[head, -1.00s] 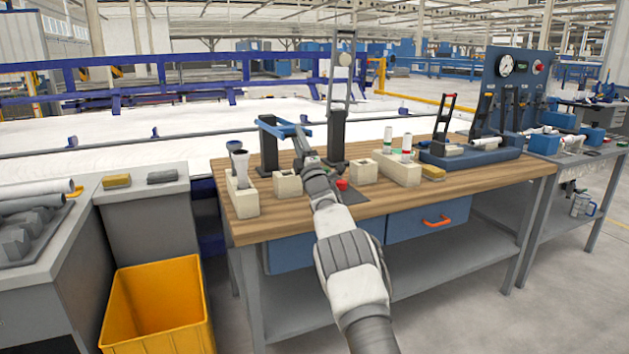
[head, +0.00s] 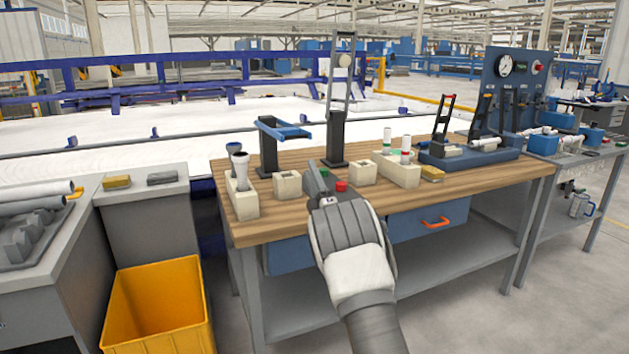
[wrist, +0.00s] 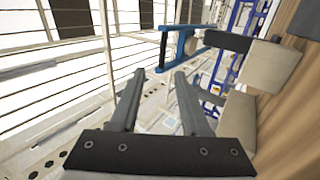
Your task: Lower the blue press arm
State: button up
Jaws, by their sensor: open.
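The blue press arm (head: 290,132) sticks out to the right from a black post (head: 268,152) on the workbench, roughly level and above a beige block with an opening (head: 287,186). My gripper (head: 317,178) is in front of the press and to its right, lower than the arm and apart from it; its fingers are hard to make out there. In the wrist view my gripper (wrist: 158,84) is open with nothing between its fingers. The blue press arm (wrist: 181,42) shows there beyond the fingertips.
A beige holder (head: 243,200) with funnel-topped tubes stands at the bench's left end. A red button (head: 341,186) and a green button (head: 325,171) are close to my gripper. A second beige block (head: 362,173) and a tall black post (head: 337,140) stand to the right.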

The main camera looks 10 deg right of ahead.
jog(key=shift+v, duration=1.2)
